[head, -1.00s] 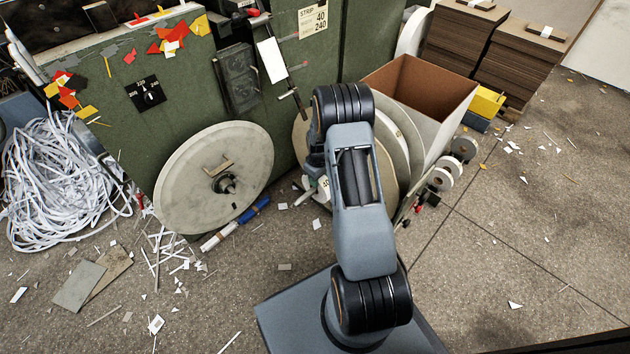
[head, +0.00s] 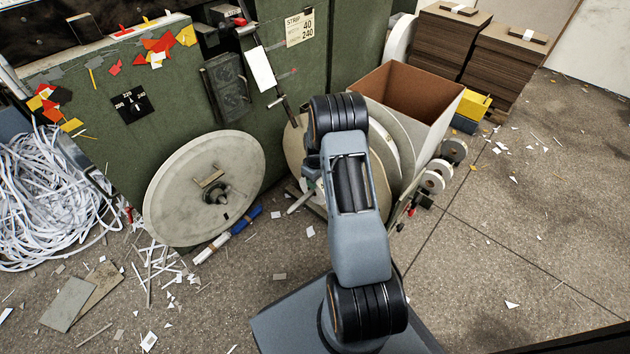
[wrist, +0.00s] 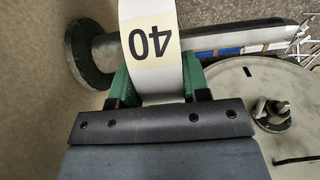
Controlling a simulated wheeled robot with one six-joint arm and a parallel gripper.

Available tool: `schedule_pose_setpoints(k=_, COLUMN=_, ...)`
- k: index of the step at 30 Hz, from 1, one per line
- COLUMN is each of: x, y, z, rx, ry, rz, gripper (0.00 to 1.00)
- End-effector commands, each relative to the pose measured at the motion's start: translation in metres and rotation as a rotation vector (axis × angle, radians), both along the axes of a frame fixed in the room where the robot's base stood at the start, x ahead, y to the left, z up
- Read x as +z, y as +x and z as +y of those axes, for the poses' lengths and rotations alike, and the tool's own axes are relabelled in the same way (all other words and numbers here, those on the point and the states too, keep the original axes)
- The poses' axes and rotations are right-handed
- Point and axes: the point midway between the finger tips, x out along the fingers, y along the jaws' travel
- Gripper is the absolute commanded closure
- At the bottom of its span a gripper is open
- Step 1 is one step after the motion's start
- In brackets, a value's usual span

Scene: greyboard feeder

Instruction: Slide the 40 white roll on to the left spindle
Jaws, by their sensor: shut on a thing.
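The white roll marked 40 (wrist: 150,40) is between the green fingers of my gripper (wrist: 156,80) in the wrist view. My gripper is shut on it, and its upper part runs out of the picture.
A pale metal bar (wrist: 230,38) with a dark round end passes behind the roll. More discs and an open bin (head: 450,110) stand right of my arm. White strips (head: 45,200) heap at the left. Blue and white rolls (head: 245,219) and scraps lie on the floor.

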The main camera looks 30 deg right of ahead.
Motion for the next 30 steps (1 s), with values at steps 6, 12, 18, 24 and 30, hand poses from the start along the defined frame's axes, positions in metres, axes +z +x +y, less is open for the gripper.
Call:
schedule_pose_setpoints(k=6, x=0.0, y=0.0, z=0.0, rx=0.0, ry=-0.001, rz=-0.001, gripper=0.83)
schedule_pose_setpoints(k=12, x=0.0, y=0.0, z=0.0, rx=0.0, ry=0.0, rz=0.0, gripper=0.38)
schedule_pose_setpoints(k=18, x=0.0, y=0.0, z=0.0, rx=0.0, ry=0.0, rz=0.0, gripper=0.28)
schedule_pose_setpoints(k=24, x=0.003, y=0.0, z=0.0, rx=0.0, ry=0.0, rz=0.0, gripper=0.28)
schedule_pose_setpoints(k=30, x=0.032, y=0.0, z=0.0, rx=0.0, ry=-0.001, rz=-0.001, gripper=0.28)
